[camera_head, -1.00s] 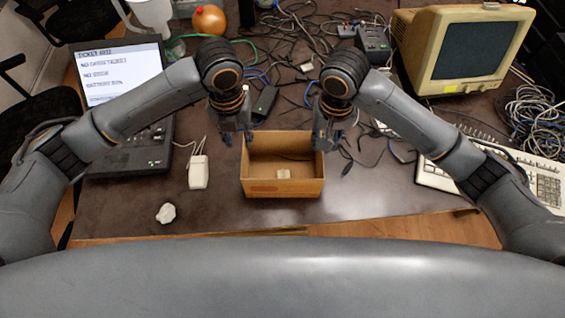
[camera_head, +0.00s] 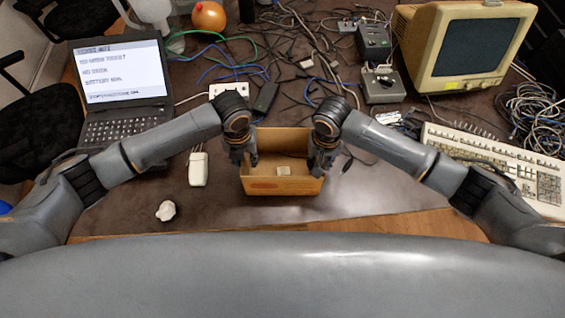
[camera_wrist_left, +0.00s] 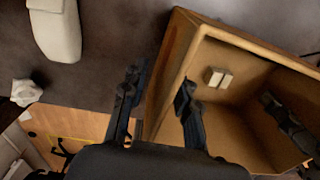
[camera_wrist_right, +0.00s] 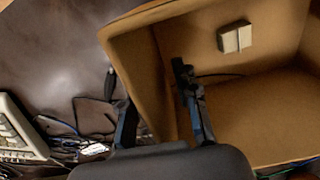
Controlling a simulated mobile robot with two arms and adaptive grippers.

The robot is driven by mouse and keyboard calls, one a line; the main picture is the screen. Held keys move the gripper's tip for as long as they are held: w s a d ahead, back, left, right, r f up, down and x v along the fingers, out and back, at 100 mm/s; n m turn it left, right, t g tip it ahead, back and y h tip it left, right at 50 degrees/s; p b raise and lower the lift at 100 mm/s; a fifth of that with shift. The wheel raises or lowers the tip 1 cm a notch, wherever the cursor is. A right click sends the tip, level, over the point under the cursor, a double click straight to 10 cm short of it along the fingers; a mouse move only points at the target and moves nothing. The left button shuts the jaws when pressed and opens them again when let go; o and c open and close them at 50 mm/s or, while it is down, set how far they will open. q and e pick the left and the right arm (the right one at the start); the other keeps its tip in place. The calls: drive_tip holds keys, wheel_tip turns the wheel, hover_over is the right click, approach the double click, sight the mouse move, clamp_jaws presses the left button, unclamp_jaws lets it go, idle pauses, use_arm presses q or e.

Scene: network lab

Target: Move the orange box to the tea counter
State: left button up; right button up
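The orange box (camera_head: 283,187) is an open-topped, orange-brown carton near the front edge of the dark table, with a small pale block (camera_head: 284,171) inside. My left gripper (camera_head: 243,158) is at the box's left wall. In the left wrist view its open fingers (camera_wrist_left: 157,100) straddle that wall, one outside and one inside. My right gripper (camera_head: 322,160) is at the right wall. In the right wrist view its open fingers (camera_wrist_right: 155,105) also sit either side of the wall. Neither gripper visibly pinches the wall. The tea counter is not identifiable in these views.
A laptop (camera_head: 118,70) and a white mouse-like device (camera_head: 198,168) are on the left. A crumpled white ball (camera_head: 166,211) lies near the front edge. An old monitor (camera_head: 465,50), a keyboard (camera_head: 490,160) and tangled cables fill the right and back.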

use_arm(q)
drive_tip(key=shift+f, duration=0.25)
use_arm(e)
drive_tip(key=shift+f, duration=0.2)
use_arm(q)
clamp_jaws()
use_arm(e)
clamp_jaws()
use_arm(q)
drive_tip(key=shift+r, duration=0.15)
use_arm(e)
drive_tip(key=shift+r, duration=0.15)
